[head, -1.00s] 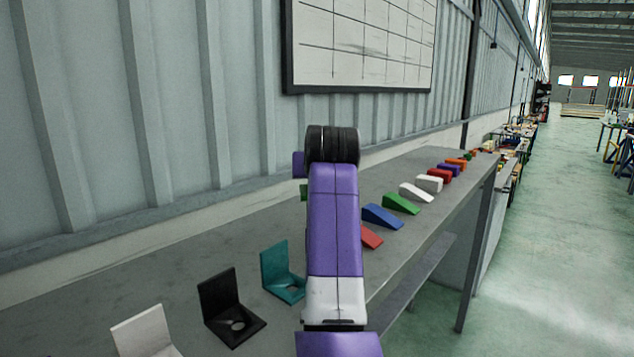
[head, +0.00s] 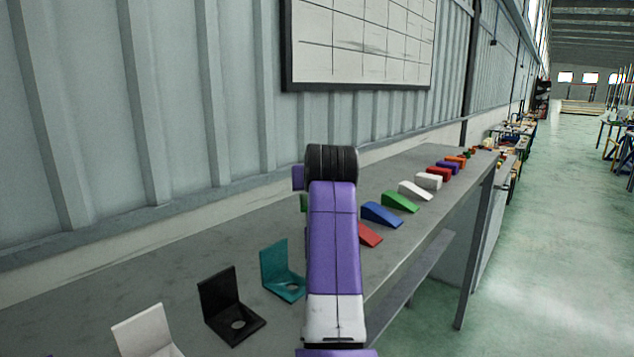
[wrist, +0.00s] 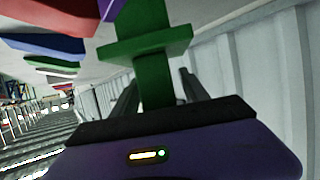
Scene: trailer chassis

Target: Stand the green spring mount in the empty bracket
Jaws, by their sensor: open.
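The green spring mount (wrist: 150,60) fills the upper middle of the wrist view, with a wide flange and a narrower stem. Its stem lies between the fingers of my open gripper (wrist: 160,95); I cannot tell whether they touch it. In the head view my arm hides the gripper and most of the mount; only a green sliver (head: 304,203) shows beside the arm. Three L-shaped brackets stand on the bench at the lower left: white (head: 145,330), black (head: 220,293) and teal (head: 273,266). The black and teal ones show bare holes.
The grey bench (head: 90,280) runs along a corrugated wall. Red (head: 369,236), blue (head: 381,214), green (head: 400,201) and white (head: 415,190) wedges lie in a row beyond my arm, with several blocks further back. The bench behind the brackets is clear.

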